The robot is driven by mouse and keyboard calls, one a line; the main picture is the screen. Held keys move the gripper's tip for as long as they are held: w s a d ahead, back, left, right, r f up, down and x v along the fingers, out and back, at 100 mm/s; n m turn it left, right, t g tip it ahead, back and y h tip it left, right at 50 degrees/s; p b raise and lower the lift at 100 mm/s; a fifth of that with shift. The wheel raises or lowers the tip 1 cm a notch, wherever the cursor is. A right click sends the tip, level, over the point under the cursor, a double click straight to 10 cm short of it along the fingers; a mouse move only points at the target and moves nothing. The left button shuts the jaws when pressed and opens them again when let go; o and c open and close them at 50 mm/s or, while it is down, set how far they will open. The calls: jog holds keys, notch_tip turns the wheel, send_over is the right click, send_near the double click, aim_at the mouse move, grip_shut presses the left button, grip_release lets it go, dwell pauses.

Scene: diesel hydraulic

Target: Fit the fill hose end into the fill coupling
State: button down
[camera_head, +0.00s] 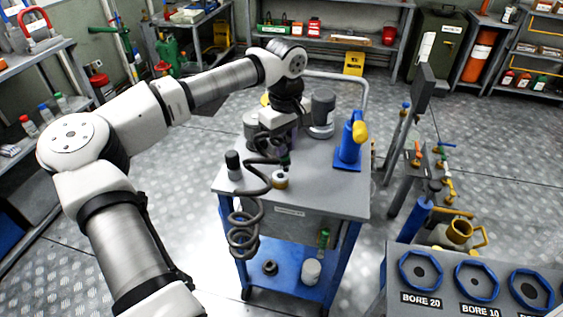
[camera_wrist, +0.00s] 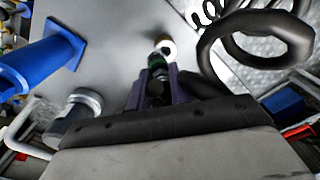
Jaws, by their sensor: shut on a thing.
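My gripper (camera_head: 286,150) points down over the cart top, shut on the fill hose end (camera_head: 285,162). In the wrist view my gripper (camera_wrist: 156,84) has its purple fingers around the dark hose end, which shows a green band (camera_wrist: 156,61). The fill coupling (camera_head: 280,183), a short round piece with a pale top and brass-coloured side, stands on the cart top just below the hose end. It also shows in the wrist view (camera_wrist: 168,46), right beyond the green band. I cannot tell whether the two touch. The dark coiled hose (camera_head: 243,214) hangs over the cart's front left edge.
The grey-topped cart (camera_head: 335,203) also bears a blue jack-like tool (camera_head: 349,147), a dark-topped cylinder (camera_head: 233,165) left of the coupling, and grey canisters (camera_head: 322,112) behind. A panel with blue octagonal rings (camera_head: 420,270) stands at the front right. The cart's front right top is clear.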

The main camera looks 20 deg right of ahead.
jog(key=shift+r, duration=0.35)
jog(key=shift+a, duration=0.1)
jog(key=shift+r+p, duration=1.5)
jog(key=shift+r, duration=0.5)
jog(key=shift+f, duration=0.1)
